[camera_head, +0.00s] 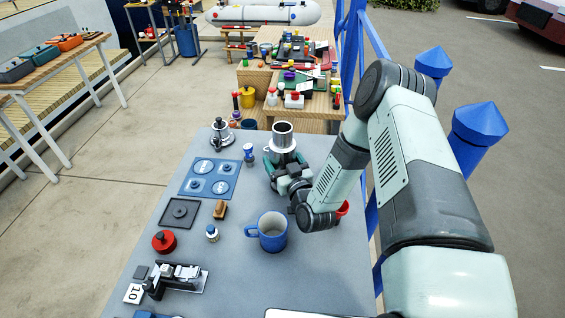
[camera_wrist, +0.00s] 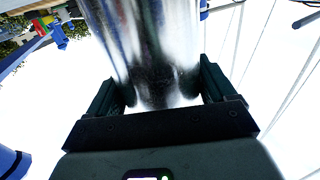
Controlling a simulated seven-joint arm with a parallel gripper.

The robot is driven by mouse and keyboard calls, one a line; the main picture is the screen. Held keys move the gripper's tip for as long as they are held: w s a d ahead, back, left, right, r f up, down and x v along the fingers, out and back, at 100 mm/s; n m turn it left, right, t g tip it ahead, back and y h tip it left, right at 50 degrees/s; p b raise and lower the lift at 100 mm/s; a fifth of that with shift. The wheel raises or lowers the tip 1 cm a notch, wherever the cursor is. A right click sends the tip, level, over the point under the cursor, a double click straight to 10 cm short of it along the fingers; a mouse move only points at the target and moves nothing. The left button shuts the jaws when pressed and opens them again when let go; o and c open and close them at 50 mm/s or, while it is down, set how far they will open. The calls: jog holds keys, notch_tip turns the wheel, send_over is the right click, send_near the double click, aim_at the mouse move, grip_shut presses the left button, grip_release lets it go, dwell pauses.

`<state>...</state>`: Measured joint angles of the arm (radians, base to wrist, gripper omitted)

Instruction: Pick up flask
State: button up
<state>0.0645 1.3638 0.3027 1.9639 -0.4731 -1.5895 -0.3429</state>
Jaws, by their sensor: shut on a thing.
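The flask (camera_head: 283,142) is a shiny silver cylinder with a dark open top. It stands roughly upright at the back right of the grey table (camera_head: 300,275). My gripper (camera_head: 284,170) is shut around its lower part, with one dark green finger on each side. In the wrist view the flask's metal wall (camera_wrist: 150,45) fills the space between the fingertips of my gripper (camera_wrist: 160,90). My gripper hides the flask's base, so I cannot tell whether it touches the table.
A blue mug (camera_head: 270,232) stands in front of my gripper. A blue square mat (camera_head: 210,179), a brown wooden piece (camera_head: 220,210), a red round object (camera_head: 164,241) and a black clamp-like device (camera_head: 175,280) lie to the left. A cluttered wooden bench (camera_head: 300,105) stands behind.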

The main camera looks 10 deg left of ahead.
jog(key=shift+c, duration=1)
jog(key=shift+r, duration=0.1)
